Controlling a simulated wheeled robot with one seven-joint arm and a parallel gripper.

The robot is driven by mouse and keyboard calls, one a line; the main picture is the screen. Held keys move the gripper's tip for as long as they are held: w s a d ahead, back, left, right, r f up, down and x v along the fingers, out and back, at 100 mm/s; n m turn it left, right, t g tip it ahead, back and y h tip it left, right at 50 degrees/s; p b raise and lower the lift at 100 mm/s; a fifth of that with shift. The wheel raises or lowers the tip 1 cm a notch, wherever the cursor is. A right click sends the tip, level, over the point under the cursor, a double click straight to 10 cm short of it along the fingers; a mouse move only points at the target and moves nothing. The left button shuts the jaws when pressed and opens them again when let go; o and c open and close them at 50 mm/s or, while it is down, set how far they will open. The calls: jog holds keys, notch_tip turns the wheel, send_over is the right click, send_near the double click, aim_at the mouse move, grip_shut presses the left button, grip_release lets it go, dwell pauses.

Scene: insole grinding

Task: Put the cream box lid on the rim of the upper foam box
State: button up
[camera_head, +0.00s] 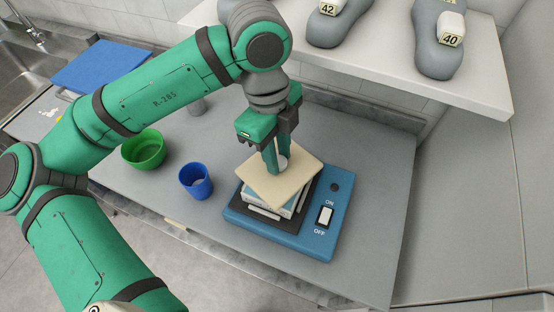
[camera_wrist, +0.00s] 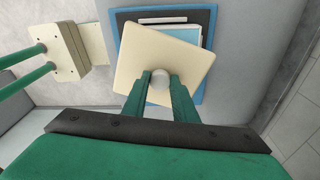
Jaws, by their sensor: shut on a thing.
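The cream box lid (camera_head: 291,178) is a flat square plate with a round pale knob. My gripper (camera_head: 283,166) is shut on the knob from above. In the wrist view the fingers (camera_wrist: 160,90) close on the knob, and the lid (camera_wrist: 150,50) is turned at an angle to what lies below. Under the lid, the foam boxes (camera_head: 270,204) show as a light stack on a black plate of a blue device. The upper box shows partly in the wrist view (camera_wrist: 185,33). The lid covers most of it; whether the lid touches its rim I cannot tell.
The blue device (camera_head: 300,243) has an ON/OFF switch (camera_head: 325,216). A blue cup (camera_head: 196,181) and a green bowl (camera_head: 143,149) stand to its left on the grey table (camera_head: 370,190). A white shelf (camera_head: 480,80) with grey foot forms (camera_head: 438,45) hangs behind.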

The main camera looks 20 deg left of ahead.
jog(key=shift+w+a+f, duration=0.15)
jog(key=shift+w+f, duration=0.05)
jog(key=shift+f, duration=0.15)
jog(key=shift+w+a+f, duration=0.1)
jog(key=shift+w+f, duration=0.05)
jog(key=shift+f, duration=1.55)
jog(key=shift+f, duration=0.1)
jog(key=o, duration=1)
jog(key=shift+o, duration=0.2)
notch_tip(320, 180, up, 12)
jog(key=a, duration=0.1)
jog(key=shift+w+a, duration=0.15)
jog(key=shift+a, duration=0.05)
